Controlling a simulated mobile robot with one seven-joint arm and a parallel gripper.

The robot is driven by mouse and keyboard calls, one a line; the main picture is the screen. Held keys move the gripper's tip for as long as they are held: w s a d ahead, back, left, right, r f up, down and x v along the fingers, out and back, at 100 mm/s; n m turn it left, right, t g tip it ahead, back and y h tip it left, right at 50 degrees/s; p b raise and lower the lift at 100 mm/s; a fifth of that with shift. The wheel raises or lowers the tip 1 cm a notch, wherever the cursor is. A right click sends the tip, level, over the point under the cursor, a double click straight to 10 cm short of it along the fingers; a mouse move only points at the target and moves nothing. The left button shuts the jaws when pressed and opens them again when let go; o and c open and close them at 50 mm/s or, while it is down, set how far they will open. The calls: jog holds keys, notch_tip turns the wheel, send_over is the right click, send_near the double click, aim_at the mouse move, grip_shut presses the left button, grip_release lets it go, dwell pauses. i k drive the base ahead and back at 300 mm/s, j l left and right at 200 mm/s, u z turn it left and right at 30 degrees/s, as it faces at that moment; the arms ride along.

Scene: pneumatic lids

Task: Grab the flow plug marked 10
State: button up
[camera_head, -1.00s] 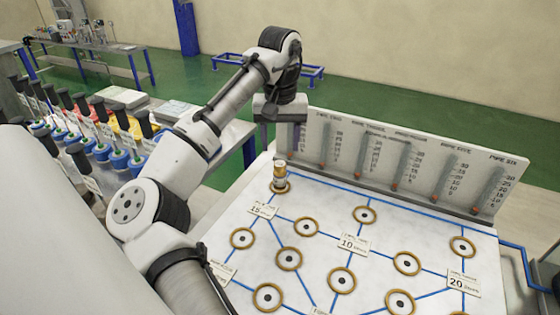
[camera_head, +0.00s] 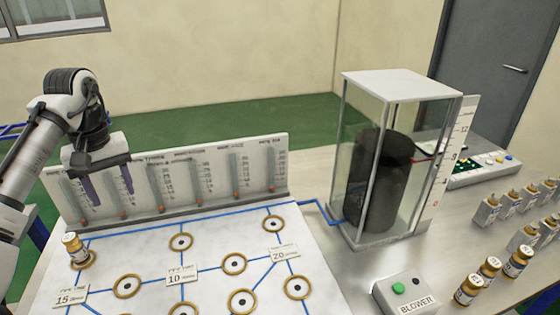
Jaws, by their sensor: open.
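A similar plug (camera_head: 75,250) stands in a ring at the left of the white board (camera_head: 210,215). A card reading 10 (camera_head: 182,275) lies on the board. My gripper (camera_head: 109,190) is open and empty, above the board's back left, in front of the gauge panel.
The upright gauge panel (camera_head: 180,180) runs along the board's back. A tall glass case with a dark cylinder (camera_head: 380,185) stands between the board and the plugs. A blower box (camera_head: 408,293) is in front of it. Several grey gold-topped blocks (camera_head: 487,210) stand at the right.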

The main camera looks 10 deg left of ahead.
aim_at(488, 271)
jog(key=z, duration=1.1)
